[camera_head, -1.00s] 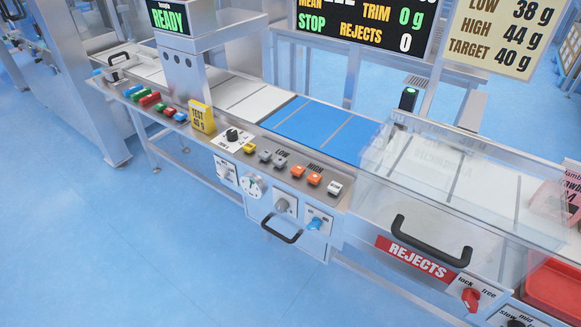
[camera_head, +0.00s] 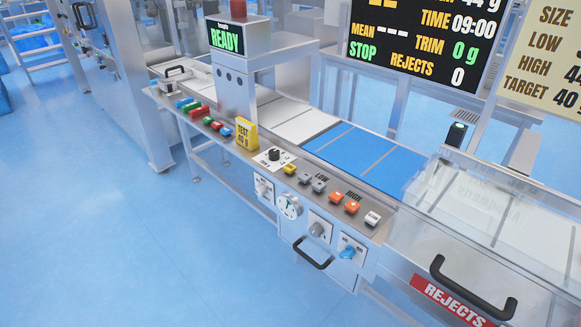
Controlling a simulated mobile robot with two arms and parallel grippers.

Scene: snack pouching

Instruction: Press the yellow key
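The yellow key (camera_head: 290,168) is a small raised button on the metal control panel, just right of a black rotary knob (camera_head: 274,154). Grey keys (camera_head: 312,183) marked LOW and orange keys (camera_head: 344,203) marked HIGH follow to its right, then a white key (camera_head: 372,218). A larger yellow block (camera_head: 246,136) reading TEST 40 g stands left of the knob. Neither of my grippers is in view.
Several green, red and blue buttons (camera_head: 205,117) line the panel's left part. The conveyor (camera_head: 365,160) runs behind. A black handle (camera_head: 470,290) marks the REJECTS drawer. A READY display (camera_head: 227,38) stands at the back. Blue floor in front is clear.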

